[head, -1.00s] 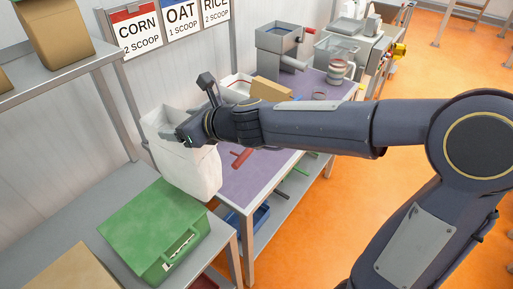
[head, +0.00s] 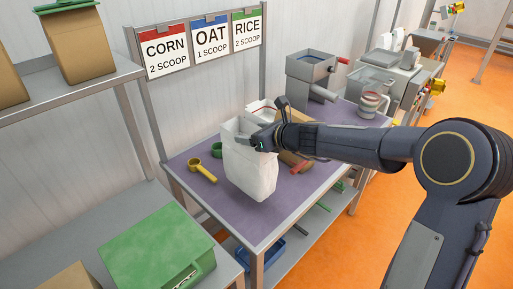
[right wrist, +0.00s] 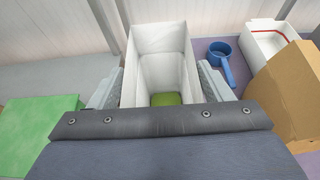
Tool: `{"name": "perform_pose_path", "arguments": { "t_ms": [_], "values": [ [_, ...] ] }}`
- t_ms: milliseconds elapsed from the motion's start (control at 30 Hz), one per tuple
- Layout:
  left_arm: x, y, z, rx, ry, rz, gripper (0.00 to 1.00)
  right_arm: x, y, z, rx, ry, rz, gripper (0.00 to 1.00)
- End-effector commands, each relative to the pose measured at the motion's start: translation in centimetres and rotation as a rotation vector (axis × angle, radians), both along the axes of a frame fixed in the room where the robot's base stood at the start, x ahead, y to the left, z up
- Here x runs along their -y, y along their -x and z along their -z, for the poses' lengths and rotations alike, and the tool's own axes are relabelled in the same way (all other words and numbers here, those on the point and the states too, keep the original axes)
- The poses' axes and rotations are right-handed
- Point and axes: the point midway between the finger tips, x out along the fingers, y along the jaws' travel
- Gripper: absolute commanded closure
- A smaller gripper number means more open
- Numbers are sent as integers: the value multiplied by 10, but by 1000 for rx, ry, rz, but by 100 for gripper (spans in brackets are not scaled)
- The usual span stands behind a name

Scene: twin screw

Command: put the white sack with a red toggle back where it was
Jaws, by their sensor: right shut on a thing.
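The white sack (head: 250,172) is upright over the near left part of the purple table in the head view. I cannot tell whether its base touches the table. My right gripper (head: 262,139) is shut on its upper part. In the right wrist view, the sack (right wrist: 160,42) is open at the top, between my right gripper's two fingers (right wrist: 162,88); something green shows at its bottom. No red toggle can be made out on it. My left gripper is not in view.
A yellow scoop (head: 202,171) lies left of the sack, and a green scoop (head: 216,150) is close behind. A blue scoop (right wrist: 222,62) and a brown box (right wrist: 288,92) show in the right wrist view. A green box (head: 158,246) stands on the lower grey bench.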

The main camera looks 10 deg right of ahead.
Motion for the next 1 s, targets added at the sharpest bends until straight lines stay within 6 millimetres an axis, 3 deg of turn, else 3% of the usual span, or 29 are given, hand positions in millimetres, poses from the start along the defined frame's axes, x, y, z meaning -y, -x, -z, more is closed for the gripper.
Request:
{"name": "perform_pose_path", "arguments": {
  "t_ms": [333,500,933,967,1000],
  "values": [
    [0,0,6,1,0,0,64,12,-22,32,0,-2,2,55],
    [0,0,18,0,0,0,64,10,-20,55,1,-3,1,55],
    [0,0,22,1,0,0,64,10,-20,60,3,-2,0,55],
    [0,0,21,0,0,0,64,10,-20,60,1,-1,0,25],
    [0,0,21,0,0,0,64,10,-20,59,1,-1,0,20]
  ]
}}
